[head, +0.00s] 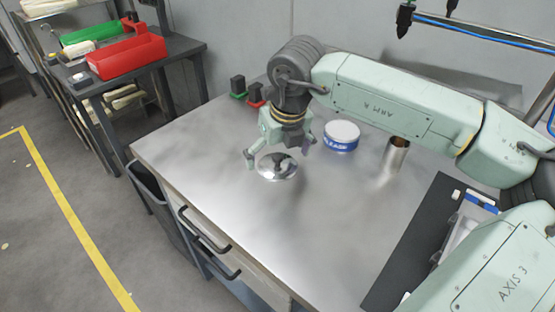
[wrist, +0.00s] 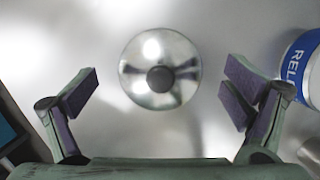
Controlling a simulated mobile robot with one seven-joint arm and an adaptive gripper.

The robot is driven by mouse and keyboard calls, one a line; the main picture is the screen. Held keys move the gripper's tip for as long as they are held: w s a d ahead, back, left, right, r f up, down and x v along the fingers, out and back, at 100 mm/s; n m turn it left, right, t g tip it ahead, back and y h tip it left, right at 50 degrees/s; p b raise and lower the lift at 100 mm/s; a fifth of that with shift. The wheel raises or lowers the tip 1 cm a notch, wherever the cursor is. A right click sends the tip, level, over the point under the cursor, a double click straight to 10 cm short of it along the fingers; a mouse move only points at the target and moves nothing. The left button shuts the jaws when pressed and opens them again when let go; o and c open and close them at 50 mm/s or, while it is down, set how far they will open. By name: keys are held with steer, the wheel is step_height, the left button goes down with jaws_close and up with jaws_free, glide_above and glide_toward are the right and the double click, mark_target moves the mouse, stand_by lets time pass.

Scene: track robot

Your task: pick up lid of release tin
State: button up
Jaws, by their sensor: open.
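The lid (head: 277,168) is a round, shiny metal disc lying on the steel tabletop. In the wrist view the lid (wrist: 146,82) shows a dark round knob at its middle. My gripper (head: 279,158) is open above the lid. In the wrist view my gripper (wrist: 161,96) has its two fingers spread wide to the left and right of the lid, with nothing between them touched. The release tin (head: 341,138) is a blue and white can standing to the right.
An open metal cylinder (head: 395,155) stands right of the tin. Small dark items with green (head: 238,88) and red (head: 255,95) parts stand behind my gripper. A black mat (head: 412,243) lies at the right. The tabletop's front is clear.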

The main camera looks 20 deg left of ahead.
steer(key=shift+f, duration=0.3)
steer(key=shift+c, duration=0.5)
steer(key=c, duration=1.1)
steer(key=shift+s+f, duration=0.1)
steer(key=shift+s, duration=0.05)
steer(key=c, duration=0.8)
steer(key=shift+o, duration=0.2)
